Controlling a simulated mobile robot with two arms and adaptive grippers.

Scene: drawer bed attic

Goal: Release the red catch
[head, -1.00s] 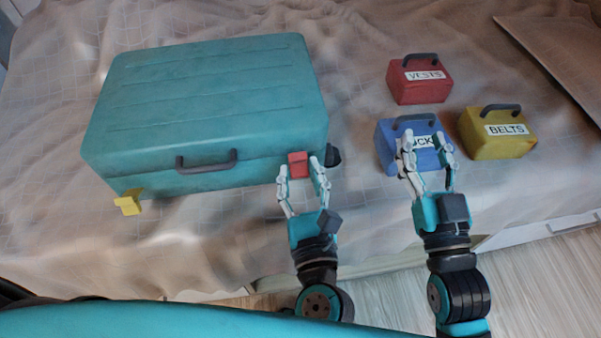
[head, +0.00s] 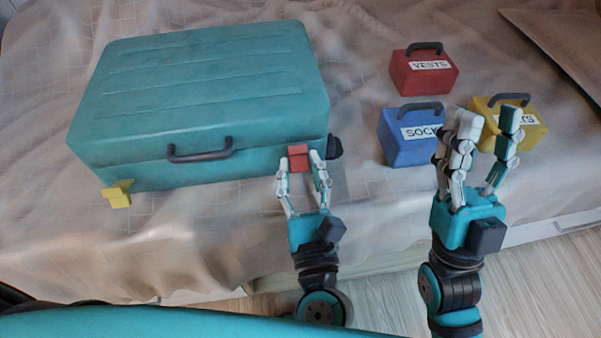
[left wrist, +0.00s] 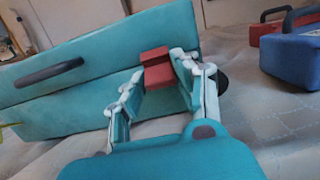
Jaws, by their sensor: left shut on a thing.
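The red catch (head: 298,157) is on the front of the closed teal suitcase (head: 200,90), near its right end. My left gripper (head: 300,167) has one finger on each side of the catch and is shut on it; the catch also shows between the fingers in the left wrist view (left wrist: 157,72). A yellow catch (head: 118,194) sticks out at the suitcase's front left. My right gripper (head: 489,122) is open and empty, well to the right, in front of the yellow box in the picture.
A red box marked VESTS (head: 420,75), a blue box marked SOCK (head: 405,145) and a yellow box (head: 535,133) stand right of the suitcase. A dark handle (head: 200,152) juts from its front. The cloth (head: 345,100) between suitcase and boxes is clear.

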